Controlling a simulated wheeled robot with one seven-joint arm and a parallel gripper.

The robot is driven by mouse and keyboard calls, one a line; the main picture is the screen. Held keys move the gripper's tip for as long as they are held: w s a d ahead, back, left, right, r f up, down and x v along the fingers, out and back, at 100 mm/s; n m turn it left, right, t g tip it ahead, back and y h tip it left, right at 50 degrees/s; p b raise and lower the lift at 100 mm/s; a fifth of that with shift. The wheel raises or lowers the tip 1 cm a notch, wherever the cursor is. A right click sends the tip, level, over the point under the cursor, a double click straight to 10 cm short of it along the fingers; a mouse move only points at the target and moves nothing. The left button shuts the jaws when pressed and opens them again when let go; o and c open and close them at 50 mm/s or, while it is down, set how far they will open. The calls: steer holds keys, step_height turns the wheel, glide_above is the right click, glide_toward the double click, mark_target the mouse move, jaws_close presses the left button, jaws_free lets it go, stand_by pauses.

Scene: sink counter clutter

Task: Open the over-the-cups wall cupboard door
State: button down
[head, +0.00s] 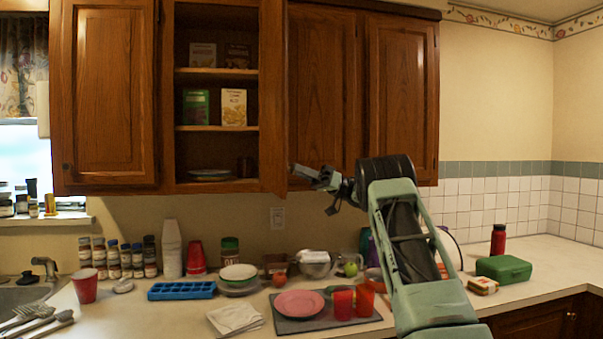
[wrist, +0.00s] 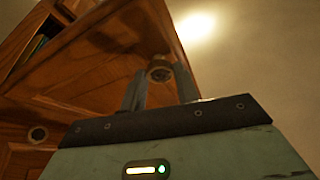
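The wall cupboard over the stacked cups (head: 217,130) stands open, with its shelves in plain view. Its wooden door (head: 272,95) is swung out and seen nearly edge-on. In the wrist view the same door (wrist: 100,60) fills the upper left. My gripper (head: 297,170) is at the door's lower outer edge. In the wrist view my gripper's fingers (wrist: 160,82) stand on either side of the round door knob (wrist: 159,72), which fills the gap at their tips. The fingers look shut on the knob.
Shut cupboard doors stand to the left (head: 102,95) and right (head: 402,95). White cups (head: 171,250) and red cups (head: 196,260) are stacked on the counter, with a blue tray (head: 182,291) and a pink plate (head: 299,303) nearby. Boxes stand on the open cupboard's shelves.

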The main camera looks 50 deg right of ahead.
steer(key=c, duration=1)
jaws_free()
steer(key=shift+r, duration=0.15)
steer(key=shift+c, duration=0.2)
steer(key=b+v, duration=0.5)
steer(key=v, duration=1.2)
steer(key=shift+s+b, duration=0.15)
steer(key=shift+b, duration=0.25)
steer(key=shift+d, duration=0.15)
